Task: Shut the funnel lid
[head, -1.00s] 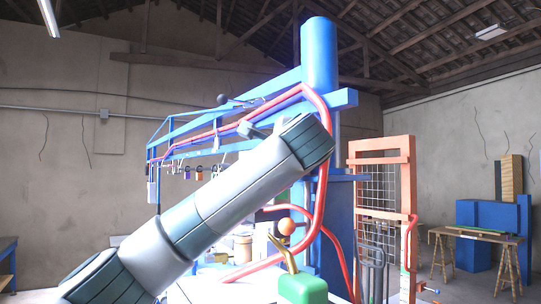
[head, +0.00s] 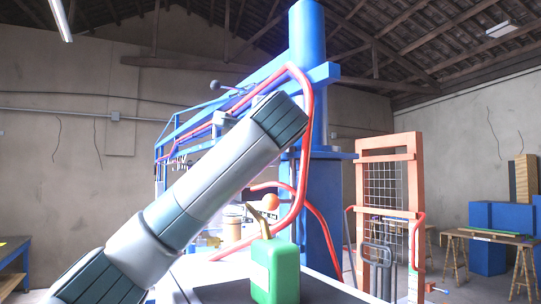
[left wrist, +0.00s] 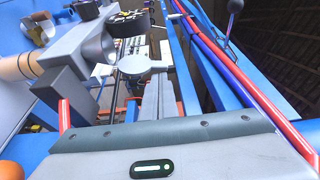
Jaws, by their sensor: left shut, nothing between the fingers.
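In the left wrist view, a grey cone-shaped part that looks like the funnel (left wrist: 92,50) is at the upper left. A flat grey round piece (left wrist: 142,64), possibly the lid, is right of it; I cannot tell whether it belongs to the funnel. My left gripper (left wrist: 152,100) comes up from its grey body at the bottom of that view; it looks shut and empty, and its contact with the round piece is unclear. In the head view my left arm crosses in front of the blue machine (head: 327,205) and hides the funnel area. My right gripper is not in view.
A green can (head: 276,272) stands on the dark tabletop (head: 325,288) right of my arm. Red pipes (head: 304,170) run along the machine frame. An orange rack (head: 407,200) stands to the right, with a trestle table (head: 490,236) beyond.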

